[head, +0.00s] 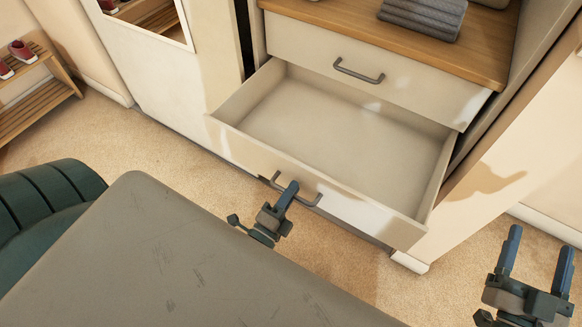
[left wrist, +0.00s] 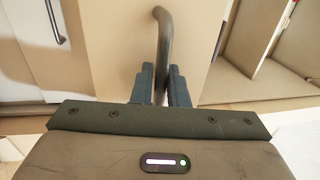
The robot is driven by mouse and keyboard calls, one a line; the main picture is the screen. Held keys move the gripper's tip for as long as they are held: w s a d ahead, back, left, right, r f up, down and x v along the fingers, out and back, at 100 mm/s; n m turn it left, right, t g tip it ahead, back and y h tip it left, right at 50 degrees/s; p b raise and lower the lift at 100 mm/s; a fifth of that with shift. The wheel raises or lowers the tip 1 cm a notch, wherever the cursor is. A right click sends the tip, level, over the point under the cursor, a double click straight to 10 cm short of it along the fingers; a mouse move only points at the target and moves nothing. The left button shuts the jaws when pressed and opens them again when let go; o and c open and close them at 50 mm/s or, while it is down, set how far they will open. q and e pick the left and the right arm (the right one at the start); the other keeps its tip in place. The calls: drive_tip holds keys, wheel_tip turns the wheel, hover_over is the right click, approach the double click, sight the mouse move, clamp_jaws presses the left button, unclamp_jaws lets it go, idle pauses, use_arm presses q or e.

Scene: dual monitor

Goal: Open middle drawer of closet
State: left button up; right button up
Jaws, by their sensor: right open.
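The closet has a pulled-out drawer (head: 330,125), empty inside, below a shut upper drawer (head: 400,75) with its own dark handle (head: 358,71). The open drawer's front carries a dark curved handle (head: 312,201); this handle also shows in the left wrist view (left wrist: 163,30). My left gripper (head: 287,190) is at this handle, with one finger on each side in the left wrist view, and appears shut on it. Part of the handle is hidden behind the fingers. My right gripper (head: 540,243) is open and empty at the lower right, apart from the closet.
Folded grey cloth (head: 423,15) lies on the wooden shelf (head: 330,25) above the drawers. A wooden shoe rack (head: 35,90) with red shoes stands at the far left. Carpet (head: 130,135) is clear in front of the closet.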

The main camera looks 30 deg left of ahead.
use_arm(q)
drive_tip(key=shift+o, duration=1.1)
drive_tip(key=s+f, duration=0.2)
drive_tip(key=s, duration=0.8)
drive_tip(key=shift+s+a, duration=0.15)
drive_tip(key=shift+s, duration=0.2)
